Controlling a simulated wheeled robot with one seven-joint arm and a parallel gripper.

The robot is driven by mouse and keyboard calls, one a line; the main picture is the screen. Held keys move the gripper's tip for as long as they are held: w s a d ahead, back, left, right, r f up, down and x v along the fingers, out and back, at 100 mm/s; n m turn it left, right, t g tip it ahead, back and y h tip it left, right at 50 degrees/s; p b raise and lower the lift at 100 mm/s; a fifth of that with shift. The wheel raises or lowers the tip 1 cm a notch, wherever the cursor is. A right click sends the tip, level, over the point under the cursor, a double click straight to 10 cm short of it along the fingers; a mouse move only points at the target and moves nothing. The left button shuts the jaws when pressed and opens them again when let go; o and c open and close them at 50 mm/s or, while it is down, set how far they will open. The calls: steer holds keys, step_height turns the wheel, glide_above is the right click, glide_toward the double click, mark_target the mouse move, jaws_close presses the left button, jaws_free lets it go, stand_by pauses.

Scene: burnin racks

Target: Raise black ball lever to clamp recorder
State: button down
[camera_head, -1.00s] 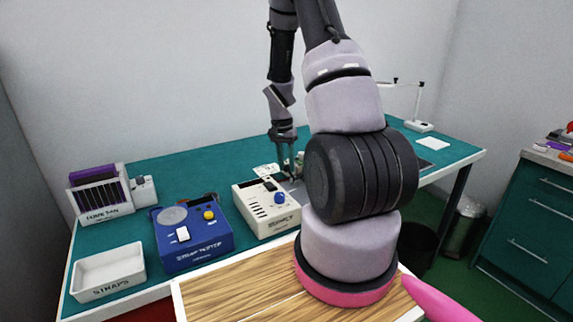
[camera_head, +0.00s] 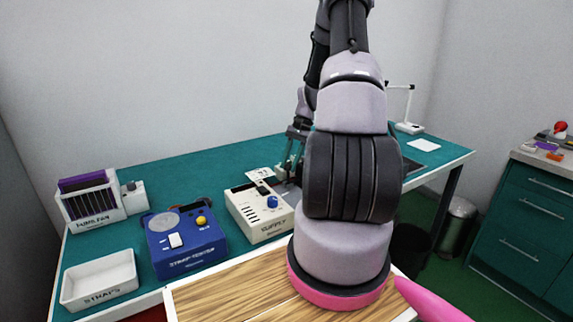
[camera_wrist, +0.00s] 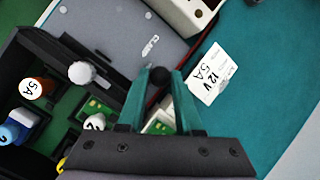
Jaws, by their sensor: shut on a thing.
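The black ball (camera_wrist: 160,76) of the lever sits between the fingertips of my gripper (camera_wrist: 161,80) in the wrist view. My teal fingers are shut on it. A grey panel (camera_wrist: 130,32) with small lettering lies just beyond the ball. In the head view my gripper (camera_head: 291,163) is small, low over the bench behind the cream supply box, and partly hidden by my arm. The recorder cannot be told apart clearly. Green boards (camera_wrist: 97,107) lie below and left of my fingers in the wrist view.
A dark tray (camera_wrist: 50,52) holds a white knob (camera_wrist: 81,73) and a brown-and-white "5A" part (camera_wrist: 38,88). A "12 V 5A" card (camera_wrist: 209,75) lies on teal bench. The supply box (camera_head: 258,213), blue strap tester (camera_head: 185,240) and straps bin (camera_head: 99,280) stand left of my arm.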

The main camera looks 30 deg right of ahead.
steer(key=shift+d, duration=0.2)
stand_by(0.4)
steer(key=c, duration=0.6)
jaws_free()
steer(key=v, duration=1)
steer(key=shift+w+d+r, duration=0.1)
steer(key=shift+d+r, duration=0.15)
steer(key=shift+d, duration=0.15)
